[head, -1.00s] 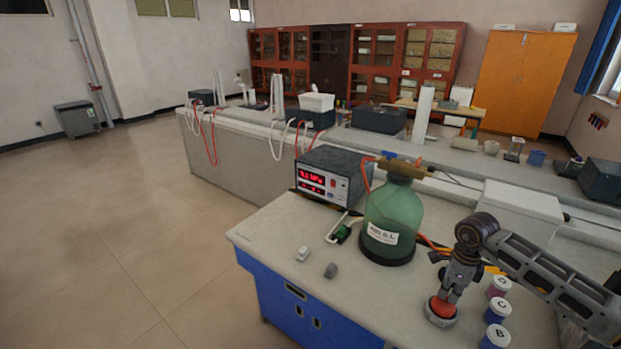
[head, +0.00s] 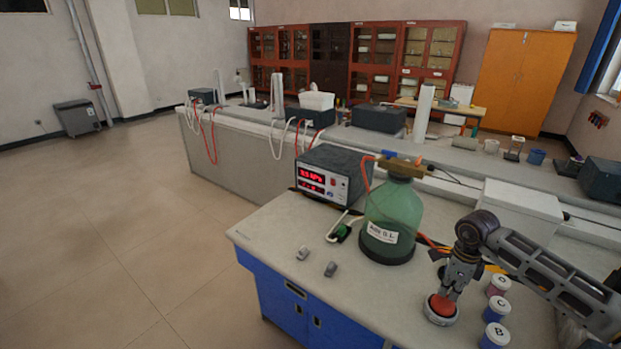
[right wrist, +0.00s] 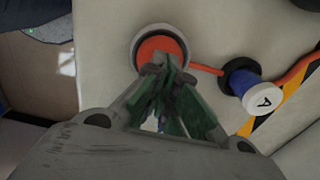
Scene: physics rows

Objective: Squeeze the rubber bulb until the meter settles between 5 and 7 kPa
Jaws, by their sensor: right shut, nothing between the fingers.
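The red-orange rubber bulb (head: 441,306) sits in a round grey holder at the bench's front right. It also shows in the right wrist view (right wrist: 160,47), with a red hose leading off to the right. My right gripper (head: 449,292) points down with its fingers shut and their tips against the top of the bulb, not around it. The fingertips (right wrist: 161,71) hide part of the bulb in the wrist view. The meter (head: 322,177) is a dark box with red digits; its upper line looks like 5.5 kPa, though small and blurred. My left gripper is not in view.
A green glass bottle (head: 390,217) stands between the meter and the bulb. Several small lidded jars (head: 497,309) stand close right of the gripper. Hoses run across the bench.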

